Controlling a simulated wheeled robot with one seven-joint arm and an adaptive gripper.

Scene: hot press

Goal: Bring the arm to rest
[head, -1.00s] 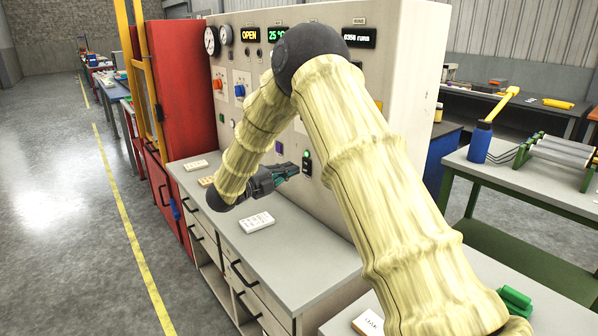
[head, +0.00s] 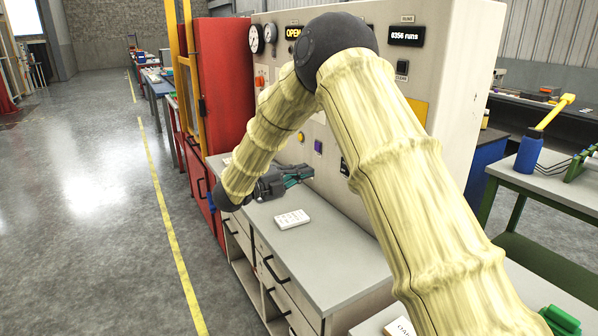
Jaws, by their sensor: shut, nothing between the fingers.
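My gripper (head: 297,173) is shut and empty. It hangs above the grey worktop in front of the press's control panel, pointing right. My arm, in a pale yellow sleeve, rises from the lower right, bends at a dark elbow near the top of the view and comes down to the left to the gripper. The arm covers part of the control panel (head: 455,75), including some of its displays.
A grey worktop (head: 330,255) with drawers below bears a white labelled block (head: 292,219) near the gripper. A red cabinet (head: 225,75) with yellow bars stands behind at left. A blue bottle (head: 528,152) stands on a side table at right. The floor at left is clear.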

